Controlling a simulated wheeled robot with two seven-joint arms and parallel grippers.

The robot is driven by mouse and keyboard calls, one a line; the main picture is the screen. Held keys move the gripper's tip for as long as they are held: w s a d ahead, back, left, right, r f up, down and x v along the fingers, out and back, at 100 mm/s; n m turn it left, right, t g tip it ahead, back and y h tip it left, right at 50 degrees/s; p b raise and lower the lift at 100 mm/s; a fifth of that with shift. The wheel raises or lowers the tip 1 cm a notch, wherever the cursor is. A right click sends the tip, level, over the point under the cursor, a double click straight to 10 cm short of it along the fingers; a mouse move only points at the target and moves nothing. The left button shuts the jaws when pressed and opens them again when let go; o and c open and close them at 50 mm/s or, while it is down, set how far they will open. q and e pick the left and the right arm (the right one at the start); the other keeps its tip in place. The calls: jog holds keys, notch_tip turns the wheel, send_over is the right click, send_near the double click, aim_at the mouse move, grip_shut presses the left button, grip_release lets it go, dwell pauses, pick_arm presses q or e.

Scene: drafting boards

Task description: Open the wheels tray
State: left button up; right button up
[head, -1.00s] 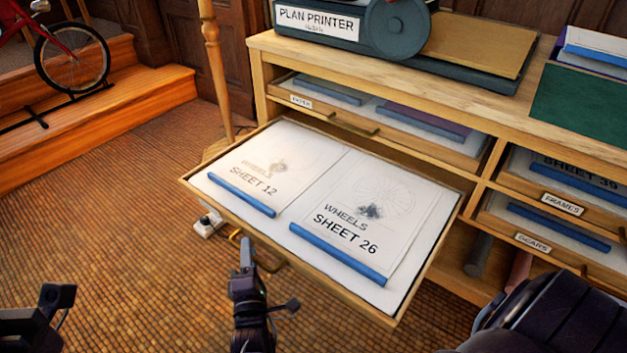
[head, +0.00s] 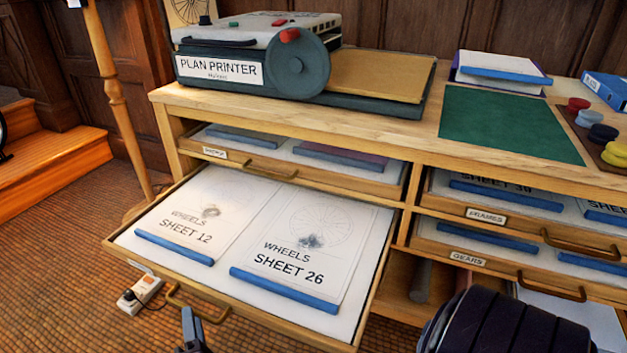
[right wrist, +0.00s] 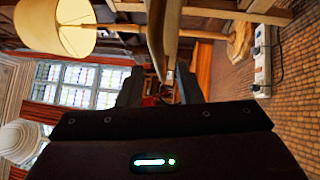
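The wheels tray (head: 150,246) is a shallow wooden drawer with a white bottom, pulled far out of the cabinet on the left. On it lie two blue-edged sheets, Sheet 12 (head: 192,223) and Sheet 26 (head: 298,262). Its brass handle (head: 222,316) is on the front edge. My right gripper (head: 190,315) is just in front of the handle, low in the head view and partly cut off. In the right wrist view its two fingers (right wrist: 162,92) stand apart, with no handle visible between them. My left gripper is not in view.
A plan printer (head: 255,65) and a green mat (head: 510,122) are on the cabinet top. The closed frames drawer (head: 520,232) and gears drawer (head: 500,272) are to the right. A power strip (head: 140,294) lies on the floor beside the tray. A lamp (right wrist: 60,27) shows in the wrist view.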

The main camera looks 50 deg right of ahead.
jog(key=s+f+m+g+y+p, duration=0.2)
jog(key=s+f+g+y+p, duration=0.55)
jog(key=p, duration=0.95)
jog(key=s+d+f+m+g+p, duration=0.2)
jog(key=s+p, duration=0.4)
jog(key=s, duration=0.3)
jog(key=s+d+f+m+g+p, duration=0.3)
jog(key=s+d+f+m+p, duration=0.1)
jog(key=s, duration=0.5)
jog(key=shift+s+d+f+p, duration=0.15)
jog(key=shift+s+f+p, duration=0.3)
jog(key=shift+p, duration=0.85)
jog(key=shift+w+f, duration=0.1)
jog(key=shift+w, duration=0.05)
